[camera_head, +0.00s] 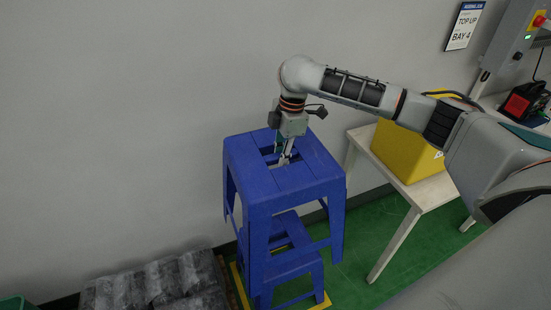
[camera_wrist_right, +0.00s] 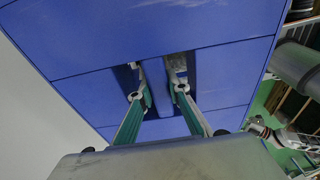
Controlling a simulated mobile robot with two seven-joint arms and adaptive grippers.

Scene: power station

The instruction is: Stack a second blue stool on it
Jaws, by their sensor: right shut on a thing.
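A blue stool (camera_head: 308,180) is upright, and my right gripper (camera_head: 284,158) is shut on the bar between the two slots in its seat. In the right wrist view, the gripper's fingers (camera_wrist_right: 160,90) reach into the slots on both sides of that bar (camera_wrist_right: 156,85). A second blue stool (camera_head: 297,267) shows lower down between the legs of the held one, on the floor. The held stool hides much of it. I cannot tell whether the two touch. My left gripper is not in view.
A yellow floor marking (camera_head: 240,288) edges the lower stool's spot on the green floor (camera_head: 385,235). A white table (camera_head: 428,190) with a yellow bin (camera_head: 405,152) stands close on the right. Dark grey sacks (camera_head: 155,285) lie at the left. The wall is behind.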

